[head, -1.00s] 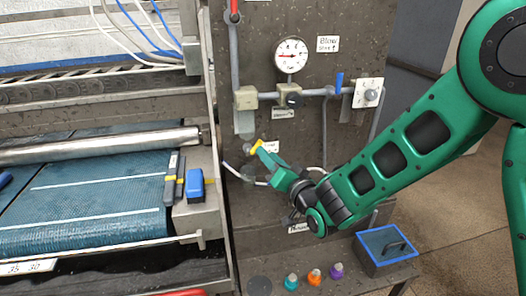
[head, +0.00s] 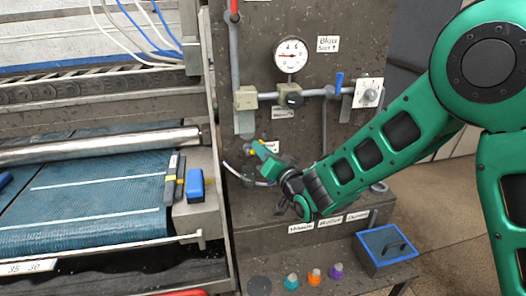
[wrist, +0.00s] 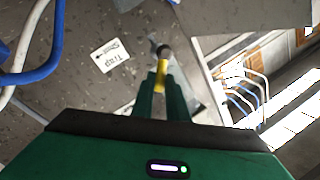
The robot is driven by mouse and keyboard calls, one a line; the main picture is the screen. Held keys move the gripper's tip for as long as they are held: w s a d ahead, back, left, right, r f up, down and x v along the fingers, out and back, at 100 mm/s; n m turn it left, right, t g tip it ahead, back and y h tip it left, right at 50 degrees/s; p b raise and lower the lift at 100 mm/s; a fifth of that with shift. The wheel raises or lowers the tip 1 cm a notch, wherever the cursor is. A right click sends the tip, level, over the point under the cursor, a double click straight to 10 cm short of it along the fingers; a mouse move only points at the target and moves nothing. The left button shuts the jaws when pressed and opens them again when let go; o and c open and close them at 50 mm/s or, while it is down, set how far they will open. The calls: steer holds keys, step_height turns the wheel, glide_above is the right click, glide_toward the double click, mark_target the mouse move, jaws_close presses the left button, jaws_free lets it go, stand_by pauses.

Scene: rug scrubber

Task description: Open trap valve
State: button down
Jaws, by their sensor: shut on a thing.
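The trap valve has a yellow lever (wrist: 162,68) on a dark round hub (wrist: 163,51), seen in the wrist view. A white label (wrist: 111,56) reading "Trap" and apparently "Shut" is to its left. My gripper (wrist: 163,84) is shut on the yellow lever, with a green finger on each side of it. In the head view my gripper (head: 261,149) is at the dark panel, beside the lower end of the grey pipework. There the fingers hide most of the lever.
A round gauge (head: 291,55), a grey pipe (head: 315,93) and a blue lever (head: 339,82) are above my gripper. A thin hose passes near it. Left is the belt machine (head: 100,190).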

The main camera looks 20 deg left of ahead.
steer(key=shift+s+a+r+n+g+h, duration=0.2)
steer(key=shift+a+n+h, duration=0.15)
steer(key=shift+n, duration=0.75)
steer(key=shift+s+a+r+n+g+h, duration=0.15)
steer(key=shift+s+a+n+h, duration=0.15)
steer(key=shift+n, duration=0.8)
steer(key=shift+s+a+r+n+g+h, duration=0.15)
steer(key=shift+a+n+h, duration=0.25)
steer(key=shift+n, duration=0.7)
steer(key=c, duration=1.7)
jaws_free()
steer(key=shift+c, duration=0.2)
steer(key=shift+r, duration=0.1)
steer(key=v, duration=1)
steer(key=shift+s+d, duration=0.25)
